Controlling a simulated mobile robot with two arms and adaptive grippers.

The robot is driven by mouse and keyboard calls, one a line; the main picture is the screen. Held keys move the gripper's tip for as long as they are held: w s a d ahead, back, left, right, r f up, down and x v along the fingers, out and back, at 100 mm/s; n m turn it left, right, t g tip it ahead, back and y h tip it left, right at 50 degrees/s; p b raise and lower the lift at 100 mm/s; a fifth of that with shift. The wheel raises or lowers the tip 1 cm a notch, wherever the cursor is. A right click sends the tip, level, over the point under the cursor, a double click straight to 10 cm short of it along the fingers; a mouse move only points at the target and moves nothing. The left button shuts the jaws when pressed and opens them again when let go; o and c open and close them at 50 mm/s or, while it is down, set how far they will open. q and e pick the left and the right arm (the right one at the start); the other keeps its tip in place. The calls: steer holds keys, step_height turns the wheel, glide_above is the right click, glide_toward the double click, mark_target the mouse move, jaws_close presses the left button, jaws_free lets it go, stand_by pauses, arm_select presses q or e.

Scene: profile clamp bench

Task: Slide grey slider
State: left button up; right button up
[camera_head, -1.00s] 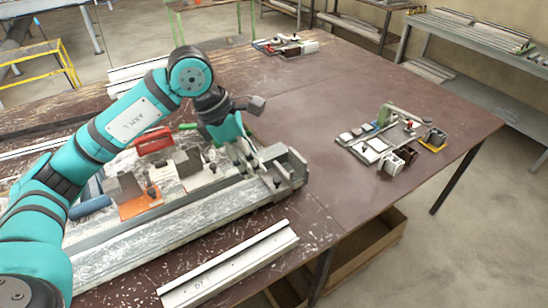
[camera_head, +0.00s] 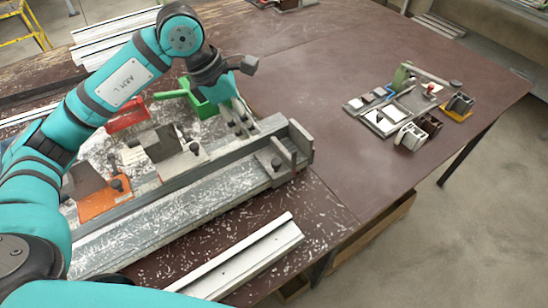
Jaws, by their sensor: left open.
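The clamp fixture (camera_head: 190,217) is a long pale metal bed with a raised rail, lying on the brown bench. A grey slider block (camera_head: 181,167) with a black knob sits on it, left of my left gripper. My left gripper (camera_head: 240,122) points down over the right part of the fixture, close to the rail, with its fingers apart. Whether a finger touches any part there cannot be told. A grey end block (camera_head: 291,147) stands at the fixture's right end. An orange block (camera_head: 104,200) with a black knob is further left. My right gripper is not in view.
A red handle (camera_head: 126,115) and a green part (camera_head: 200,101) stand behind the sliders, close to my left arm. A loose pale profile (camera_head: 246,262) lies in front. A smaller fixture (camera_head: 398,112) stands at the right. The bench between is clear.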

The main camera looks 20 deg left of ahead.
mark_target(276, 161)
arm_select(q)
steer(key=p+x, duration=0.1)
steer(key=x, duration=0.4)
steer(key=p+x, duration=0.1)
steer(key=x, duration=0.4)
steer(key=p+x, duration=0.2)
steer(key=x, duration=0.3)
steer(key=shift+s+d+f, duration=0.1)
steer(key=shift+d+f, duration=0.05)
steer(key=shift+d, duration=0.15)
steer(key=shift+d+f, duration=0.1)
steer(key=shift+f, duration=0.45)
jaws_close()
